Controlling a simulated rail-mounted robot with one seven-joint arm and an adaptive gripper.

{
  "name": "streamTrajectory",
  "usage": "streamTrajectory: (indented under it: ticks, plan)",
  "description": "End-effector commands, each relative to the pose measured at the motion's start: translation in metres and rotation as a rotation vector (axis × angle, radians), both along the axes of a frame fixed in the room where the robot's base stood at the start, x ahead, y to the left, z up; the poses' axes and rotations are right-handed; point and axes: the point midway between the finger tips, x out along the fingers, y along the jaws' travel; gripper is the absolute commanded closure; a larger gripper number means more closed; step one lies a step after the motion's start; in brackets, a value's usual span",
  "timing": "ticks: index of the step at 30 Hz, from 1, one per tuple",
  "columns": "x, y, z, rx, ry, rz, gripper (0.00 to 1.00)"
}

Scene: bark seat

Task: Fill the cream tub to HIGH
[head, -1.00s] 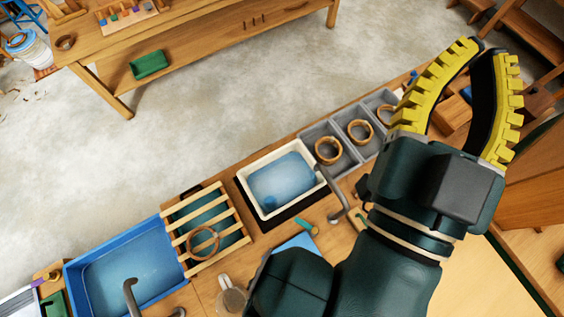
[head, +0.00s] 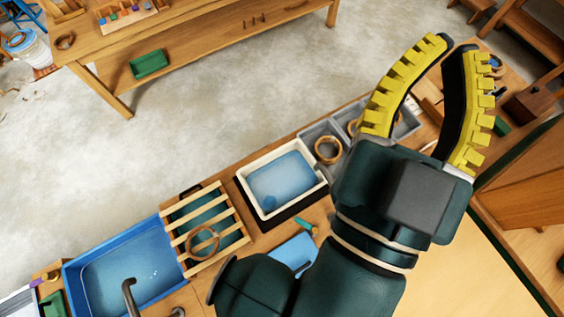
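The cream tub (head: 249,199) stands on a dark base in the bench, left of my gripper in the head view. It holds blue water with a darker round patch near its lower left; any level marks are too small to read. My gripper (head: 452,47) is up and to the right of the tub, clear of it in the picture. Its two yellow-ribbed fingers have a gap at the base and tips that nearly meet in this view. I see nothing between them. My wrist and arm hide the bench right of the tub, including the tap there.
A blue basin (head: 68,280) with water and a tap (head: 129,292) lies at the lower left. A wooden slatted rack (head: 190,236) with a brown ring (head: 202,242) adjoins it. Grey bins (head: 318,132) with brown rings stand right of the tub. Open floor lies behind the bench.

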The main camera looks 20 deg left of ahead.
Motion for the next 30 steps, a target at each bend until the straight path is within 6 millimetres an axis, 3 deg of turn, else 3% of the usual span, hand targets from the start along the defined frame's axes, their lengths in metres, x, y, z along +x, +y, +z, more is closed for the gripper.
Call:
streamTrajectory:
  ticks: [9,20,30]
  plan:
    - [-0.020,0.029,0.000,0.000,0.000,0.003,1.00]
    - [-0.023,0.031,0.001,0.000,-0.001,-0.001,1.00]
    - [-0.031,0.033,0.038,0.000,0.000,0.000,1.00]
